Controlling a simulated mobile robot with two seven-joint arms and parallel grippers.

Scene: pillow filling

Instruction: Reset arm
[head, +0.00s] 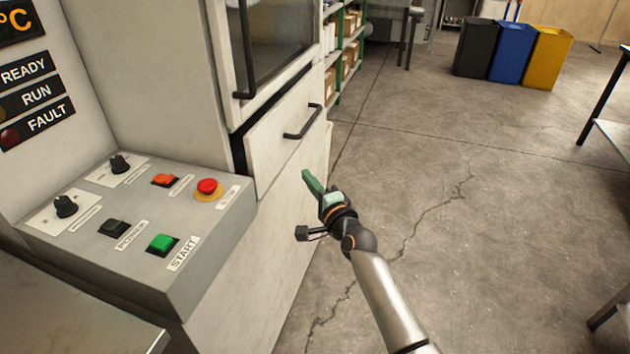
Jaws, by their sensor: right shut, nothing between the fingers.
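My right gripper (312,182) is in the middle of the head view, at the end of my arm coming in from the lower right. Its green fingers are shut with nothing between them. It is in front of the white machine's lower panel, to the right of the grey control box (185,285). I cannot tell its exact distance from the panel. The box has a green START button (162,243), a red STOP button (208,187), an orange switch (165,180), a black switch (113,229) and two black knobs. My left gripper is not in view.
The white machine (160,70) has a glazed door and a drawer with a black handle (303,122). A metal table (60,310) is at the lower left. Shelving with boxes stands behind. Black, blue and yellow bins (548,58) stand far off. The concrete floor (480,200) at right is mostly open.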

